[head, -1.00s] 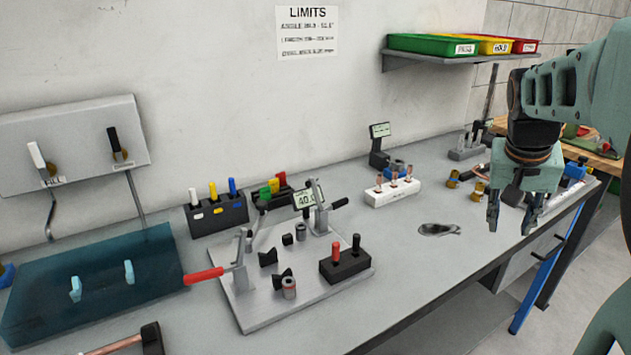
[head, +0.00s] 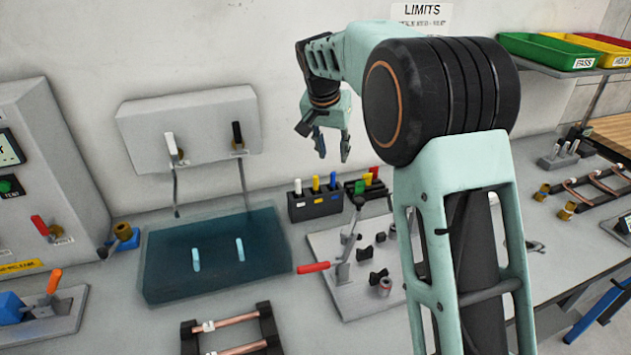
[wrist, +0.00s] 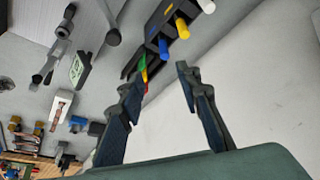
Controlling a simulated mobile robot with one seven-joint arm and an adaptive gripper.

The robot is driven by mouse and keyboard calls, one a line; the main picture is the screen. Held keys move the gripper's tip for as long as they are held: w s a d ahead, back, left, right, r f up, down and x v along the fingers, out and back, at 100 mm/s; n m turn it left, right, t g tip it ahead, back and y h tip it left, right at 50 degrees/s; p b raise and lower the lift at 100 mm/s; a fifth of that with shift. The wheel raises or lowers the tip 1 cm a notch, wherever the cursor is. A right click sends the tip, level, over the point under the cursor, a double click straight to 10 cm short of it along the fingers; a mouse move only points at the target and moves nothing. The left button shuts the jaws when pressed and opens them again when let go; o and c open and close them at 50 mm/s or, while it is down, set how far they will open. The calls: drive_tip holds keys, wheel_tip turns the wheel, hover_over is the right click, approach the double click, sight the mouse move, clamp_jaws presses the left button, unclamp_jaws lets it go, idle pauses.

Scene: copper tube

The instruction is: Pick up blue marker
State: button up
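The blue marker (head: 332,181) stands upright in a black holder (head: 316,206) at the back of the bench, to the right of the yellow and white markers. In the wrist view the blue marker (wrist: 163,47) shows just beyond the fingertips, apart from them. My gripper (head: 333,152) is open and empty, fingers pointing down, above the holder and near the wall. In the wrist view my gripper (wrist: 160,77) has its two fingers spread, with nothing between them.
The yellow (head: 316,183) and white (head: 298,187) markers stand close beside the blue one. A second rack with coloured items (head: 367,182) is to the right. A wall panel with levers (head: 190,125) and a blue translucent box (head: 215,270) are left.

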sight(333, 173)
drive_tip(key=x, duration=0.5)
drive_tip(key=shift+a+f, duration=0.1)
drive_tip(key=shift+a, duration=0.15)
drive_tip(key=shift+p+x, duration=0.85)
drive_tip(key=shift+x, duration=1.95)
drive_tip(key=shift+w+a, duration=0.1)
drive_tip(key=shift+a, duration=0.1)
clamp_jaws()
